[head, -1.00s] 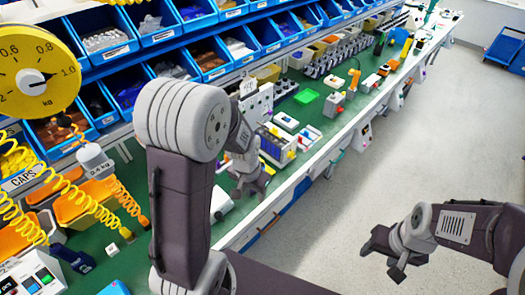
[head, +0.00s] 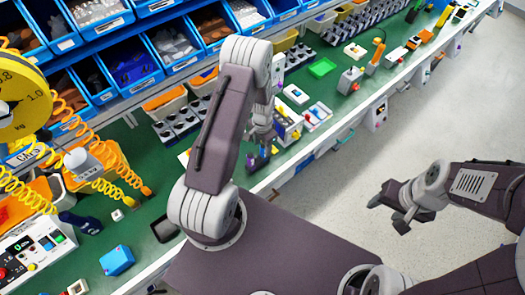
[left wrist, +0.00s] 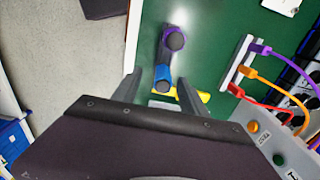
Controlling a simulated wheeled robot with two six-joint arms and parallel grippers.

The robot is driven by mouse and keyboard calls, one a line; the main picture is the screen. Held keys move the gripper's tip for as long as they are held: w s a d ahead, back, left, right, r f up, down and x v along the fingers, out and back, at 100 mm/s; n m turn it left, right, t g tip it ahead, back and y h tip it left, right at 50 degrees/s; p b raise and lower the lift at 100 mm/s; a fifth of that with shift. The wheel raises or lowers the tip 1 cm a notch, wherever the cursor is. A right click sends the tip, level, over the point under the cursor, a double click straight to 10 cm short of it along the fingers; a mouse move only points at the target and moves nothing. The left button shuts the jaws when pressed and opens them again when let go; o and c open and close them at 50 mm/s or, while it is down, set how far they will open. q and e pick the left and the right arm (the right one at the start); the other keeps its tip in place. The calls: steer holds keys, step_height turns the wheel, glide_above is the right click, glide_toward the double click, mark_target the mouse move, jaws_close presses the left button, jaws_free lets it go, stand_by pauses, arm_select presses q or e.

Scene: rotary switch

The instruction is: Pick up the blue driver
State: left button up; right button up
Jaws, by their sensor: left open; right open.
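The blue driver (left wrist: 162,76) shows in the left wrist view as a small blue piece with a dark round end. It lies between the fingers of my open left gripper (left wrist: 160,80), with no clear sign of contact. A purple, dark-capped piece (left wrist: 173,33) is just beyond it, and a yellow piece (left wrist: 199,96) is beside it. In the head view my left gripper (head: 262,134) points down over the bench by small blue-purple pieces (head: 259,160); the driver cannot be picked out clearly there. My right gripper (head: 390,208) is open and empty above the floor.
A grey cable panel (left wrist: 240,65) with purple, orange and red plugs stands right of the driver. Blue parts bins (head: 140,65) line the back. Coiled yellow cords (head: 95,185) hang at the left. A blue block (head: 117,260) lies on the green bench.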

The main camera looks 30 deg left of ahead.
mark_target(263, 150)
arm_select(q)
steer(key=shift+w+a+f+p, duration=0.1)
steer(key=shift+w+f+p, duration=0.3)
steer(key=shift+f, duration=0.25)
steer(key=shift+w+f+p, duration=0.3)
steer(key=shift+w+f, duration=0.15)
steer(key=shift+f, duration=0.15)
step_height(263, 150, down, 2)
steer(key=shift+s+f+p, duration=0.15)
steer(key=shift+f+p, duration=0.05)
steer(key=shift+p, duration=0.1)
steer(key=shift+s+f, duration=0.15)
steer(key=shift+s, duration=0.15)
steer(key=shift+w+f, duration=0.15)
steer(key=shift+w, duration=0.05)
steer(key=c, duration=0.3)
steer(key=shift+w, duration=0.15)
jaws_close()
arm_select(e)
steer(key=shift+w+d+r, duration=0.1)
steer(key=shift+w+r, duration=0.45)
steer(key=shift+r, duration=0.3)
arm_select(q)
steer(key=shift+s, duration=0.2)
step_height(263, 150, up, 10)
steer(key=shift+w+r+b, duration=0.1)
steer(key=shift+b, duration=1)
arm_select(e)
step_height(263, 150, down, 2)
steer(key=shift+f, duration=0.1)
